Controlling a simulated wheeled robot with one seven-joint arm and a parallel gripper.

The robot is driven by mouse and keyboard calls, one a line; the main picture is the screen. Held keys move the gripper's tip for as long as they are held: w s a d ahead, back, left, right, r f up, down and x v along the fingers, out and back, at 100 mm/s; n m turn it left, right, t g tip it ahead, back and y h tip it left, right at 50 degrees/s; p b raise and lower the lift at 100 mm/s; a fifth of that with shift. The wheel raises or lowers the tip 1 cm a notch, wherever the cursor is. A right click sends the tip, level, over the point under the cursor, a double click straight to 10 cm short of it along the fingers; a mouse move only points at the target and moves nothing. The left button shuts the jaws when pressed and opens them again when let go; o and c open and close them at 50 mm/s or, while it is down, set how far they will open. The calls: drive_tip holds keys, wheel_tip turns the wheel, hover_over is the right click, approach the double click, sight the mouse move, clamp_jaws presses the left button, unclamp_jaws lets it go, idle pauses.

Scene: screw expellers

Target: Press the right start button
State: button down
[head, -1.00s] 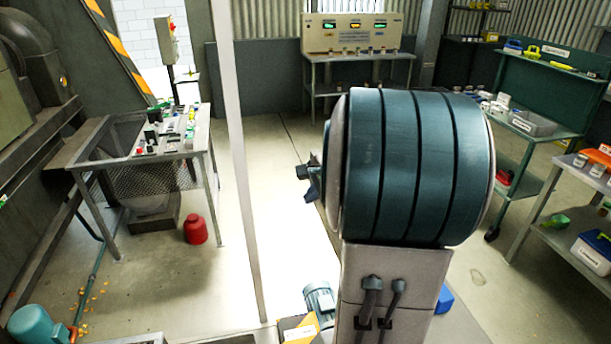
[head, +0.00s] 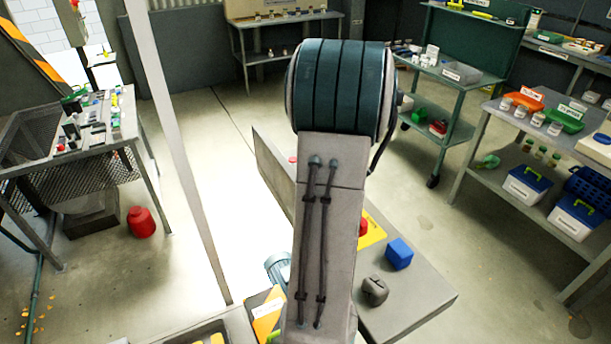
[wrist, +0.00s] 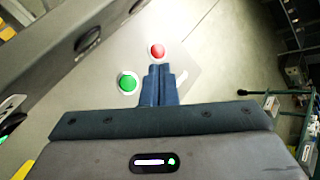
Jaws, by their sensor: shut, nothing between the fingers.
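In the wrist view a green button (wrist: 128,83) sits on a pale plate, with a red button (wrist: 157,50) above and to its right. My gripper (wrist: 160,68) has its two blue fingers together and empty. Its tips appear just below the red button and to the right of the green one; I cannot tell whether they touch the plate. Another green round part (wrist: 12,122) shows at the left edge. In the head view my arm hides my gripper and the green button; a red button (head: 362,228) on a yellow plate shows beside the arm.
A grey bench top (head: 420,300) carries a blue block (head: 399,253) and a dark grey knob-like piece (head: 375,290). An upright grey panel (head: 272,165) stands behind my arm. A blue motor (head: 278,268) is at left. A thin post (head: 180,150) rises left of it.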

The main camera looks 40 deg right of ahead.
drive_tip(key=shift+f+b, duration=3.45)
drive_tip(key=shift+f, duration=0.95)
drive_tip(key=shift+f, duration=0.1)
drive_tip(key=shift+f+b, duration=0.3)
drive_tip(key=shift+b, duration=0.2)
drive_tip(key=shift+f+b, duration=0.45)
drive_tip(key=shift+b, duration=0.05)
drive_tip(key=shift+r, duration=0.1)
drive_tip(key=shift+r+p, duration=0.65)
drive_tip(key=shift+r, duration=0.15)
drive_tip(key=shift+r+p, duration=1.85)
drive_tip(key=shift+r, duration=0.6)
